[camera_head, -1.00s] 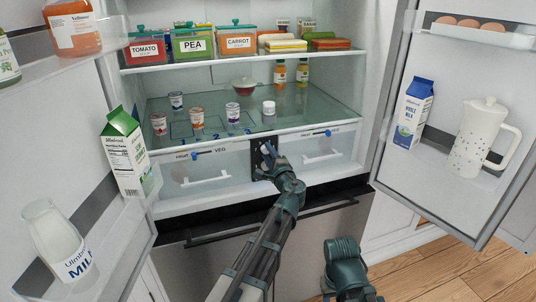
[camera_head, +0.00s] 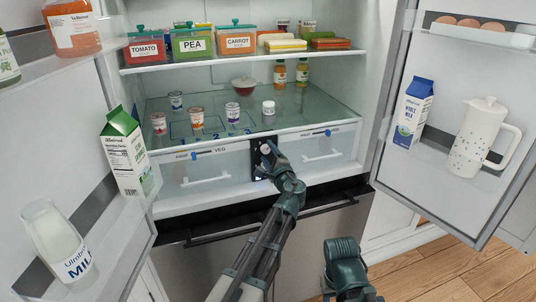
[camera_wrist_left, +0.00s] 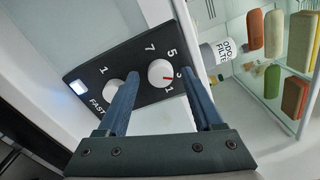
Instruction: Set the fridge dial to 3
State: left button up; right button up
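The fridge dial (camera_wrist_left: 158,73) is a round white knob with a red mark on a black panel (camera_wrist_left: 140,62) with white numbers. In the left wrist view the red mark points right, roughly toward the 3; its exact setting is hard to tell. The panel (camera_head: 256,160) also shows in the head view, between the two drawers. My left gripper (camera_wrist_left: 160,103) is open and empty, its fingers apart with the dial seen between their tips. In the head view it (camera_head: 265,162) is just in front of the panel.
A second white knob (camera_wrist_left: 114,88) by the word FAST is partly behind a finger. Clear drawers (camera_head: 205,178) flank the panel. A glass shelf (camera_head: 215,137) with several small cups is above. Both fridge doors stand open, with milk cartons (camera_head: 411,112) and a pitcher (camera_head: 484,135).

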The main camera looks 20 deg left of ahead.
pick_arm(q)
jog(key=v, duration=1.3)
jog(key=shift+s+d, duration=0.25)
jog(key=shift+s, duration=0.1)
jog(key=s+a+f+n+g+h, duration=0.2)
jog(key=s+a+f+n+g, duration=0.3)
jog(key=f, duration=0.4)
jog(key=s+a+f+n+g+h, duration=0.25)
jog(key=s+f+n+g, duration=0.35)
jog(key=f, duration=0.3)
jog(key=s+d+f+n+g+h, duration=0.3)
jog(key=s+d+f+n+h, duration=0.15)
jog(key=s+h, duration=0.2)
jog(key=s+d+r+m+g+y+p, duration=0.1)
jog(key=s+d+r+m+p, duration=0.3)
jog(key=d+r+p, duration=0.7)
jog(key=shift+s+d+r+y, duration=0.2)
jog(key=shift+s+r+y, duration=0.35)
jog(key=shift+s, duration=0.55)
